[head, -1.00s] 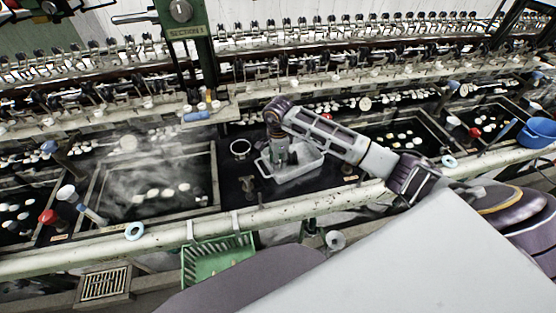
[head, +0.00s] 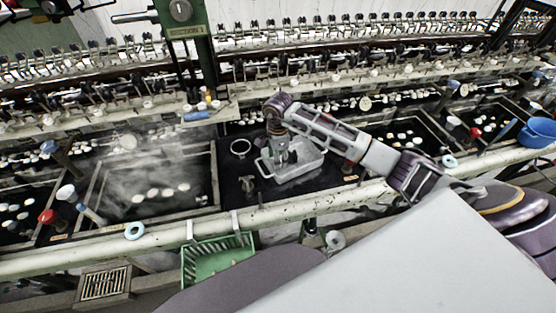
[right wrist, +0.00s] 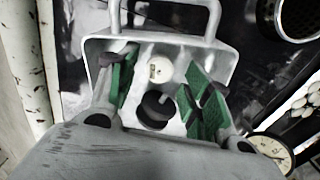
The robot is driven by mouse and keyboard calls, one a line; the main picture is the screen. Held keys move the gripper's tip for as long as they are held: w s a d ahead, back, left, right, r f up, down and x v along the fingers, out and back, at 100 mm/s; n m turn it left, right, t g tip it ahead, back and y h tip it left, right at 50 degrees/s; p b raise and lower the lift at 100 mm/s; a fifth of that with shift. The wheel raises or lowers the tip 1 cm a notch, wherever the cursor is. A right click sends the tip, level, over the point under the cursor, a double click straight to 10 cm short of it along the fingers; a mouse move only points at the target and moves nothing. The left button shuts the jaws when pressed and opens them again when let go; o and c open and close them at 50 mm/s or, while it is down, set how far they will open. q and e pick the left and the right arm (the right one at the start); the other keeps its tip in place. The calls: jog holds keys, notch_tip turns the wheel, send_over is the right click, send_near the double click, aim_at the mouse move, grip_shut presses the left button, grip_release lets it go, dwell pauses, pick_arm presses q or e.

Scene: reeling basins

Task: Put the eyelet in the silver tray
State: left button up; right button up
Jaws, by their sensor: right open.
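The silver tray (head: 313,166) stands on the dark surface between the basins; its rim and a loop handle fill the middle of the right wrist view (right wrist: 225,61). My right gripper (head: 281,162) is over the tray, pointing down. Its green-padded fingers are spread apart in the right wrist view (right wrist: 160,92), with nothing clasped between them. A small white round piece with a tan mark, probably the eyelet (right wrist: 159,70), shows within the tray's outline, between the fingers. A dark round piece (right wrist: 156,107) lies nearer the palm. My left gripper is not in view.
A dark ring-shaped holder (head: 240,148) and a small dark fitting (head: 248,185) are left of the tray. A steaming basin (head: 160,180) lies further left. A green basket (head: 217,258) hangs on the front rail (head: 300,206). A round dial (right wrist: 272,150) shows beside the tray.

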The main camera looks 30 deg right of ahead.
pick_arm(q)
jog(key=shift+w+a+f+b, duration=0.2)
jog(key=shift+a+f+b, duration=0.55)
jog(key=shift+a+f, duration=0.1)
pick_arm(e)
notch_tip(320, 180, up, 11)
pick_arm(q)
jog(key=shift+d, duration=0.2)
pick_arm(e)
jog(key=shift+f, duration=0.1)
